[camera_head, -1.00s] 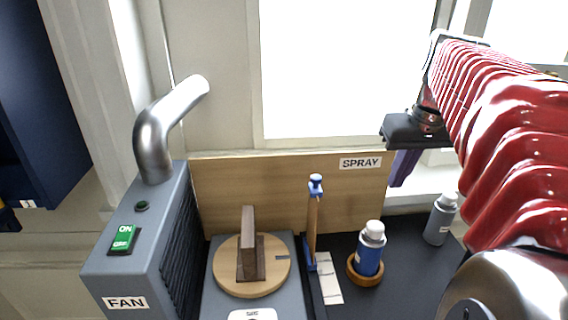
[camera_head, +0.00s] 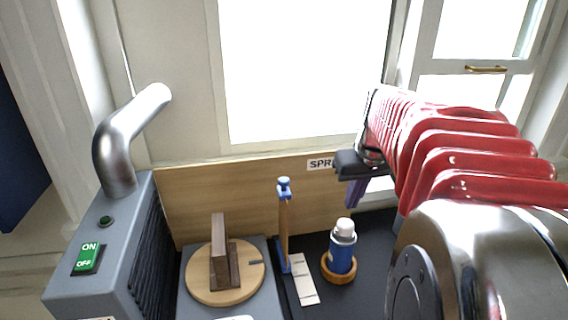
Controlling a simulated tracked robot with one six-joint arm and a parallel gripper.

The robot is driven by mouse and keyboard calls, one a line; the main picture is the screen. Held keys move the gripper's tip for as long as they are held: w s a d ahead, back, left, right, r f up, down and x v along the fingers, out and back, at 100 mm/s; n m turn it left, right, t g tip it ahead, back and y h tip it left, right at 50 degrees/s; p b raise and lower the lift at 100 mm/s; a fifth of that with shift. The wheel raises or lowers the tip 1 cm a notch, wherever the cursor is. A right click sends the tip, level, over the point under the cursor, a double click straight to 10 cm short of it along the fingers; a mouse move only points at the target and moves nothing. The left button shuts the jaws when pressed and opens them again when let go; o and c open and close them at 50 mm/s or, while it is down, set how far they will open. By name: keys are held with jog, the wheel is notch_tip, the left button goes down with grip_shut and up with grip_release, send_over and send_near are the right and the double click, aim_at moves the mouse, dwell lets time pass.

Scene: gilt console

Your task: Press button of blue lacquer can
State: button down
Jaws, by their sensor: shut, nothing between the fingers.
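The blue lacquer can (camera_head: 342,254) stands upright in a round wooden ring holder (camera_head: 337,274) on the dark bench top. Its white top button (camera_head: 344,226) points up and is uncovered. My gripper (camera_head: 352,196) shows as a purple-blue shape under the black wrist part. It is shut and empty, above and slightly behind the can, apart from it. The red arm comes in from the right.
A wooden turntable (camera_head: 196,287) with an upright brown block (camera_head: 218,255) is left of the can. A grey fan box (camera_head: 120,240) with a green switch (camera_head: 87,257) is far left. A wooden backboard (camera_head: 240,195) closes the rear.

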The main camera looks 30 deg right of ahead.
aim_at(347, 222)
jog(key=shift+s+a+x, duration=0.1)
jog(key=shift+s+x, duration=0.1)
jog(key=shift+x, duration=0.65)
jog(key=shift+s+a+x, duration=0.1)
jog(key=shift+s+x, duration=0.05)
jog(key=shift+x, duration=0.65)
jog(key=shift+s+x, duration=0.2)
jog(key=shift+x, duration=0.65)
jog(key=shift+f, duration=0.1)
jog(key=shift+s+f, duration=0.2)
jog(key=shift+f, duration=1)
jog(key=shift+r, duration=0.1)
jog(key=shift+w+r, duration=0.15)
jog(key=shift+r, duration=0.5)
notch_tip(347, 222, up, 4)
jog(key=shift+w+d+r, duration=0.1)
jog(key=shift+w+r, duration=0.05)
jog(key=v, duration=0.9)
jog(key=shift+r, duration=0.4)
